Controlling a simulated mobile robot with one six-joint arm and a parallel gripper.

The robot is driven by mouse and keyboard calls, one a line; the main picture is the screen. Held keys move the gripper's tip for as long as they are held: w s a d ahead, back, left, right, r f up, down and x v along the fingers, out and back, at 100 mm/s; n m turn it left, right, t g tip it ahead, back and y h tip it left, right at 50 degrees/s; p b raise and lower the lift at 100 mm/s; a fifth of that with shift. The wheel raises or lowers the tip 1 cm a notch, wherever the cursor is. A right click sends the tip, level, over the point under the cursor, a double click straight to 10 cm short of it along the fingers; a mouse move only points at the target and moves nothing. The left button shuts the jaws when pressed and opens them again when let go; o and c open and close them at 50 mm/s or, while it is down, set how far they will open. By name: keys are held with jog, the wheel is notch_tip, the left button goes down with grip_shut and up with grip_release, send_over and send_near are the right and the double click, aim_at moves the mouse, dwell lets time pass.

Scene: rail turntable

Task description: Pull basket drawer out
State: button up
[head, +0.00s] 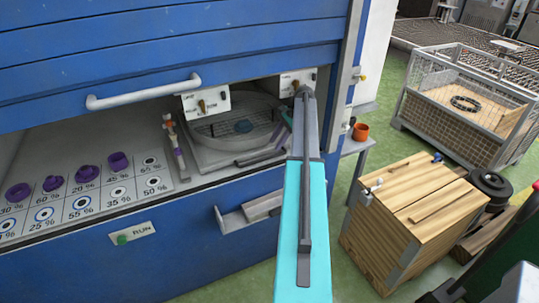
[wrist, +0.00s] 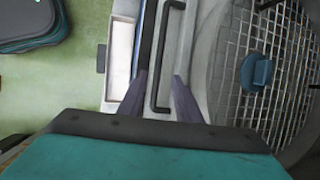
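The basket drawer is a grey unit with a round wire-mesh basket (head: 235,125) in the blue cabinet's opening. A dark bar handle (wrist: 164,58) runs along the drawer's front edge. My gripper (wrist: 160,77) is open, its two dark purple fingers apart with the handle between them in the picture. Contact and depth cannot be told. In the head view my turquoise and grey arm hides most of the gripper and part of the drawer's right side.
A blue shutter with a white handle (head: 145,92) hangs above the opening. A narrow pale tray (head: 250,210) juts from the cabinet below. A wooden crate (head: 405,215) and a wire cage (head: 465,110) stand at right.

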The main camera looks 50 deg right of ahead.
aim_at(270, 152)
jog(key=shift+f, duration=0.1)
jog(key=shift+p+x, duration=1.4)
jog(key=shift+x, duration=2.2)
jog(key=shift+d, duration=0.1)
grip_shut()
